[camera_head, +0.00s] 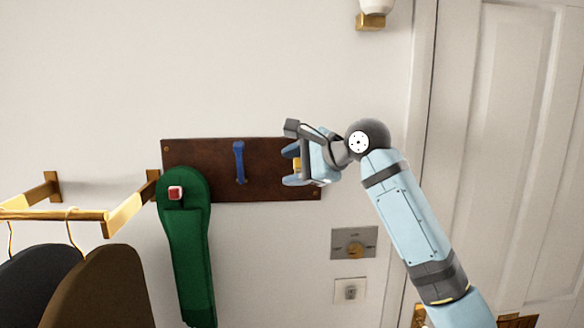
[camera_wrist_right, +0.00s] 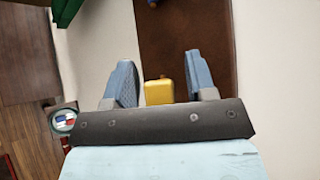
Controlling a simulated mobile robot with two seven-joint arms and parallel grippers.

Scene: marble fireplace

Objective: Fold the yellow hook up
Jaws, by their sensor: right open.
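The yellow hook (camera_wrist_right: 158,92) shows in the right wrist view between the two fingers of my right gripper (camera_wrist_right: 160,80). The fingers are apart, with a gap to the hook on both sides. In the head view my right gripper (camera_head: 290,166) is at the right end of the brown board (camera_head: 270,188), and only a small yellow part of the hook (camera_head: 297,164) shows between the fingers. How far the hook is folded cannot be told. My left gripper is not in view.
A blue hook (camera_head: 239,162) is at the board's middle. A green item (camera_head: 190,245) hangs from a red-tipped hook (camera_head: 175,193) at the left. A brass rail (camera_head: 125,208) with hangers juts out farther left. A wall switch (camera_head: 353,243) is below the board, and a white door (camera_head: 510,150) is at right.

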